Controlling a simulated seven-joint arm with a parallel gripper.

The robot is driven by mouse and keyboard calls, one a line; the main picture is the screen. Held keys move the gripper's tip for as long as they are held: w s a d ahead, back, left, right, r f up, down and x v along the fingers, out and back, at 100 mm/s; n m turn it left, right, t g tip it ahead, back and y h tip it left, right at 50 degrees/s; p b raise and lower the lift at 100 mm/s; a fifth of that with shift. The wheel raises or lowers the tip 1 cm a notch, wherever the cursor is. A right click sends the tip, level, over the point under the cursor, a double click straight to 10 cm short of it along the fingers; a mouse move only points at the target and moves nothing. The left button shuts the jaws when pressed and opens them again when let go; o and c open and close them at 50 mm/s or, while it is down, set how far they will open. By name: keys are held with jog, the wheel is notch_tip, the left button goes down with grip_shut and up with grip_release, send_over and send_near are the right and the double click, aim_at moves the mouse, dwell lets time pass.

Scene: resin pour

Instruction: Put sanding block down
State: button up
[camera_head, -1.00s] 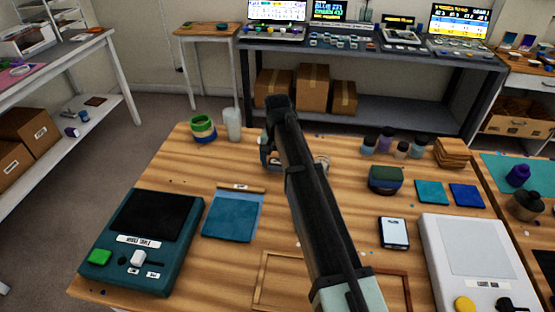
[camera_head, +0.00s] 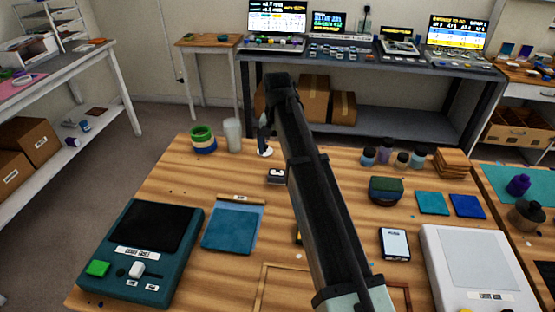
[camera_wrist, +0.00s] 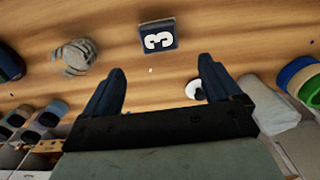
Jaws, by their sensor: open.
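A small dark block (camera_head: 277,177) with a white label lies on the wooden table, just left of my forearm. In the wrist view the same block (camera_wrist: 158,36) shows a "3" on its label; I take it for the sanding block. It rests beyond my fingertips, apart from both fingers. My gripper (camera_wrist: 160,78) is open, with nothing between its fingers. In the head view, only part of it (camera_head: 264,138) shows, raised above the far side of the table.
A translucent cup (camera_head: 233,135) and stacked tape rolls (camera_head: 203,139) stand at the far left. A grey coiled object (camera_wrist: 75,56) lies near the block. Several small bottles (camera_head: 384,152) stand right of my arm. Bare wood (camera_head: 180,168) shows before the rolls.

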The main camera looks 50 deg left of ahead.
jog(key=shift+r, duration=1.35)
